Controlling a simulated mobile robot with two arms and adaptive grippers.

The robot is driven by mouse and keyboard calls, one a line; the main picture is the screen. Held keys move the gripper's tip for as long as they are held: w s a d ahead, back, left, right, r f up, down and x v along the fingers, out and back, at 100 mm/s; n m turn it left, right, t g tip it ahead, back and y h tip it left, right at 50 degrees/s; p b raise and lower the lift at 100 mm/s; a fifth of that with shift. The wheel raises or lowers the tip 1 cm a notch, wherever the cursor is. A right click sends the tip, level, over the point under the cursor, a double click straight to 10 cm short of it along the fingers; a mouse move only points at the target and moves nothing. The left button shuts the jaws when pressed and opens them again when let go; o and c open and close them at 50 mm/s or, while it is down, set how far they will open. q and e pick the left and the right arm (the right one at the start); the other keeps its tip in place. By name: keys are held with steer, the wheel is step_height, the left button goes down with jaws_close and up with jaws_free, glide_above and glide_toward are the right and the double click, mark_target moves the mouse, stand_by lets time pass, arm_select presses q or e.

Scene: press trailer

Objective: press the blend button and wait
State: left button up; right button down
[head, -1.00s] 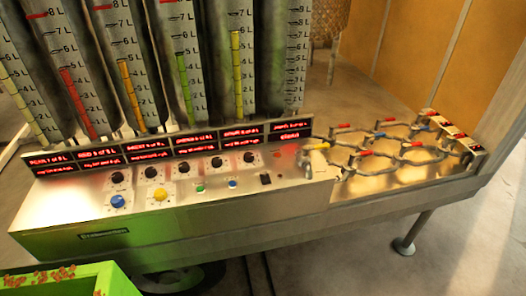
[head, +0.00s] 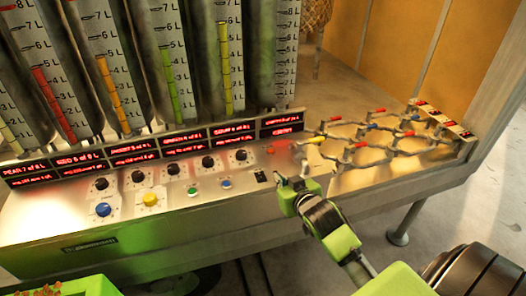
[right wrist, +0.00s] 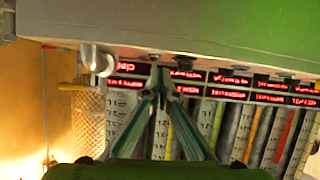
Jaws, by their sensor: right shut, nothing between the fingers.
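No label reading blend is legible. My right gripper (head: 290,180) is shut and empty near the panel's right end, right of the black switch; contact cannot be told. In the right wrist view its fingertips (right wrist: 158,70) meet in front of the panel edge. My left gripper is not in view.
Tall graduated cylinders (head: 172,70) stand behind red-lit displays (head: 130,160). A green bin (head: 75,288) is at the lower left. Open floor (head: 500,215) shows at right.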

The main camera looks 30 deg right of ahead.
steer(key=w+d+r+t, duration=0.1)
steer(key=d+r, duration=0.1)
steer(key=w+d+r+t, duration=0.1)
steer(key=w+d+r, duration=0.1)
steer(key=shift+w+r+m+h, duration=0.25)
steer(key=shift+w+m+h, duration=0.05)
steer(key=shift+w+r, duration=0.1)
steer(key=shift+r, duration=0.2)
steer(key=shift+w+d+f, duration=0.1)
steer(key=shift+w+d, duration=0.1)
steer(key=shift+w, duration=0.45)
steer(key=p, duration=0.1)
glide_above(273, 157)
step_height(273, 157, down, 2)
steer(key=shift+f, duration=0.1)
step_height(273, 157, down, 3)
steer(key=shift+r+p, duration=0.1)
steer(key=shift+p, duration=0.2)
steer(key=shift+f, duration=0.7)
